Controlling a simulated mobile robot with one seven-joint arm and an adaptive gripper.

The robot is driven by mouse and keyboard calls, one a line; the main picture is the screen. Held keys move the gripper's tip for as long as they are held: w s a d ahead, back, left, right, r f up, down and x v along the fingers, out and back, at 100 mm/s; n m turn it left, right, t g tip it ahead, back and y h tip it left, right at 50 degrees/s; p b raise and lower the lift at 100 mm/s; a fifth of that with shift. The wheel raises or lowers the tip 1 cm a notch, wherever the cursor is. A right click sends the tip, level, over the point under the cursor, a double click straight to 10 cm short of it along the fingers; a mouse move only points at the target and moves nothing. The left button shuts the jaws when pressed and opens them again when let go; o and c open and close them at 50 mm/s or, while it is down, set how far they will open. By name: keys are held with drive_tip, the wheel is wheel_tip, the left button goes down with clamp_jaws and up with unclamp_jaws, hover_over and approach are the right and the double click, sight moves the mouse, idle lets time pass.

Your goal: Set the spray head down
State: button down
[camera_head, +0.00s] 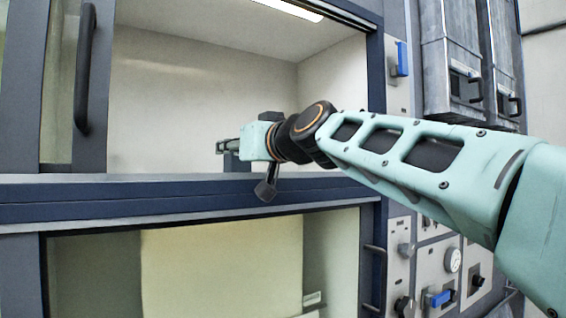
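My gripper (222,147) is inside the opening of the upper cabinet chamber, just above its front sill, with its fingers pointing left. It is small and seen from the side, so I cannot tell whether it is open or shut. A dark blue-grey block (233,162) shows just below the fingers, near the sill. I cannot tell whether it is the spray head, or whether the gripper touches it. No other thing in view is clearly a spray head. My wrist hides part of this area.
The chamber's dark blue sill (130,196) runs below my gripper. A door frame with a black handle (86,68) stands at the left. The chamber (190,90) looks empty behind the gripper. At the right is a panel with a gauge (453,260) and a blue handle (401,58).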

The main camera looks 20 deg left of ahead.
drive_tip(key=shift+s+d, duration=0.25)
drive_tip(key=shift+s, duration=0.05)
drive_tip(key=shift+w+a, duration=0.15)
drive_tip(key=shift+f, duration=0.2)
drive_tip(key=c, duration=1.3)
unclamp_jaws()
drive_tip(key=shift+o, duration=0.2)
